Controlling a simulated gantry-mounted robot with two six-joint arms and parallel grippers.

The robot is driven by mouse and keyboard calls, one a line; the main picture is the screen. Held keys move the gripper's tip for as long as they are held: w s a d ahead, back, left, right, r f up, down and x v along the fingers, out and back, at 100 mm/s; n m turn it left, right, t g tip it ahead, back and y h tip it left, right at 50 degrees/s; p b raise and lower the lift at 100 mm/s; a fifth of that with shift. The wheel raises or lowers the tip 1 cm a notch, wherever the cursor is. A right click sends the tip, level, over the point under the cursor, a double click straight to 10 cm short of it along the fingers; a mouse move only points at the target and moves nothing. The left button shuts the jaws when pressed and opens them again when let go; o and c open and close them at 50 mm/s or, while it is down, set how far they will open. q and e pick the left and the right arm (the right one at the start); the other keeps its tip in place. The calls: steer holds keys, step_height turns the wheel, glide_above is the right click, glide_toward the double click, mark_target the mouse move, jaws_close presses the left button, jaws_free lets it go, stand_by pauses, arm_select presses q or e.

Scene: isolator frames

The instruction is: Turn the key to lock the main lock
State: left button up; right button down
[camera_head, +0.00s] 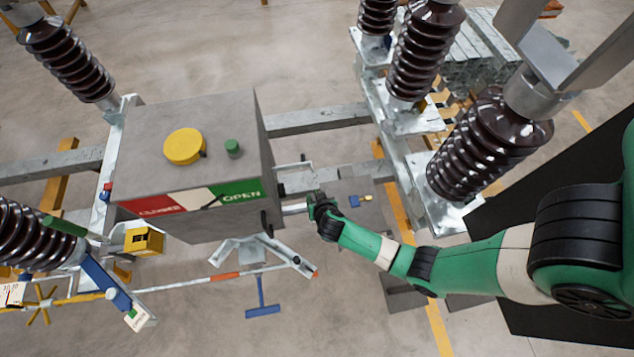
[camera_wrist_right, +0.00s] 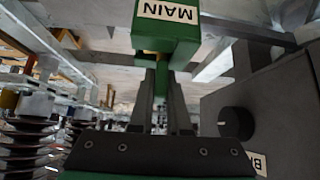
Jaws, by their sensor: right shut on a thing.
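The main lock is the green block with an upside-down "MAIN" label (camera_wrist_right: 167,28) at the top of the right wrist view. My right gripper (camera_wrist_right: 163,75) is shut, its two fingers reaching up to the lower end of that block. A narrow green piece, apparently the key (camera_wrist_right: 161,100), shows between the fingers; its shape and turn angle are mostly hidden. In the head view my right gripper (camera_head: 313,203) is at the right side of the grey box, and the lock is too small and covered to make out. My left gripper is not in view.
The grey box (camera_head: 215,110) carries a yellow round cap (camera_head: 184,146) and a red and green CLOSED/OPEN strip (camera_head: 237,192). A blue lock part (camera_head: 354,201) lies right of my gripper. Brown insulators (camera_head: 487,140) stand at right.

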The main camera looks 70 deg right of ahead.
steer(key=shift+r+m+g+p, duration=0.3)
steer(key=shift+r+m+p, duration=0.1)
steer(key=shift+p, duration=0.3)
steer(key=shift+m+h+p, duration=0.3)
steer(key=shift+p, duration=0.05)
steer(key=shift+f, duration=0.35)
steer(key=shift+r+m+g+h+p, duration=0.3)
steer(key=shift+m+g+p, duration=0.45)
steer(key=shift+p, duration=0.5)
steer(key=shift+f+m+g, duration=0.2)
steer(key=shift+m+g, duration=0.05)
steer(key=shift+m, duration=0.3)
steer(key=shift+f, duration=0.1)
